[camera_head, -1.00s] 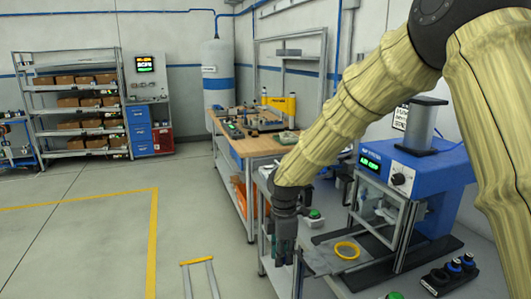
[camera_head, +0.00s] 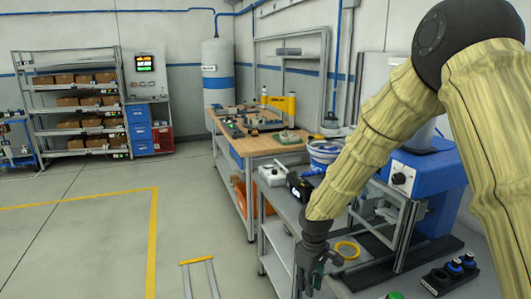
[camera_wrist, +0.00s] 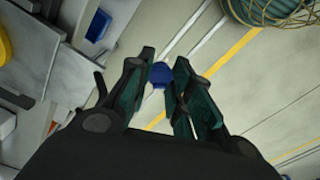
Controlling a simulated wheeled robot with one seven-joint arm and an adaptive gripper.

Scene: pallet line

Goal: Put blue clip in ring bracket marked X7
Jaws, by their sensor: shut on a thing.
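My gripper (camera_head: 312,284) hangs at the front edge of the workbench, left of the blue press. In the wrist view my gripper (camera_wrist: 163,62) is shut on a small blue piece, the blue clip (camera_wrist: 160,75), held between the fingertips. The clip cannot be made out in the head view. A yellow ring (camera_head: 347,250) lies on the plate in front of the press, to the right of my gripper. I see no readable X7 mark, so I cannot tell which thing is the ring bracket.
The blue press (camera_head: 428,178) stands on the bench behind the ring. A black holder with blue-topped pieces (camera_head: 455,267) sits at the lower right. A wooden-topped table (camera_head: 262,143) stands farther back. Open floor (camera_head: 95,235) lies left, with a small yellow-topped frame (camera_head: 197,261).

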